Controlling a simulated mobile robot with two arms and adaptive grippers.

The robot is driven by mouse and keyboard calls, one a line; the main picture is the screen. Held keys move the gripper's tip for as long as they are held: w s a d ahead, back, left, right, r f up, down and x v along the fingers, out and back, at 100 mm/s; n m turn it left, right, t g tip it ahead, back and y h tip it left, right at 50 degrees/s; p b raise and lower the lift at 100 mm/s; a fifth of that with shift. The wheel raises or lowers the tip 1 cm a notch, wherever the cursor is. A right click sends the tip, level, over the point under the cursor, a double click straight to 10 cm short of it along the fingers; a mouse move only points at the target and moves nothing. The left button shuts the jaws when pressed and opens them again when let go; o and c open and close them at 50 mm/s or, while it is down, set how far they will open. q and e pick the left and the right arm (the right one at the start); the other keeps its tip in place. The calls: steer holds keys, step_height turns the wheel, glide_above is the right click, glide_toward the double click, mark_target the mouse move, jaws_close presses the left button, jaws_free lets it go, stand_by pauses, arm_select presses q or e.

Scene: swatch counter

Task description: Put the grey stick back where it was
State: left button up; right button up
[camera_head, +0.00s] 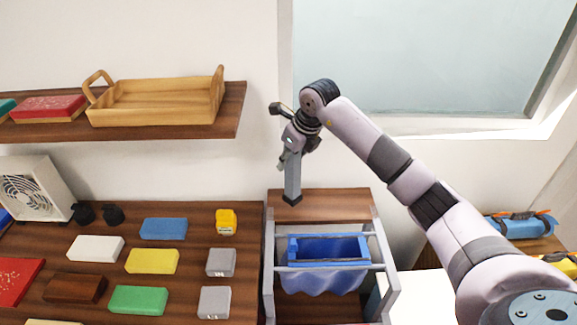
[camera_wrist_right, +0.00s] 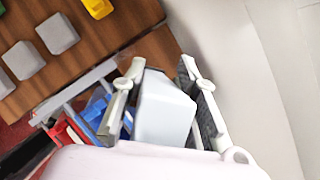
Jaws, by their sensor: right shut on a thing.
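In the head view I cannot clearly tell the stick from the fingers. My left gripper is not in view.
The frame holds a blue bin (camera_head: 330,280). Two grey blocks (camera_head: 220,262) (camera_head: 214,302) and a yellow item (camera_head: 226,221) lie left of it, with several coloured blocks further left. A wooden tray (camera_head: 155,103) stands on the shelf (camera_head: 230,105).

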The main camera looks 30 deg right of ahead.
mark_target(288, 169)
step_height(288, 169, down, 3)
steer(key=shift+f+p, duration=0.15)
steer(key=shift+p, duration=0.3)
steer(key=shift+f, duration=0.2)
steer(key=o, duration=1)
steer(key=shift+o, duration=0.2)
steer(key=shift+r, duration=0.1)
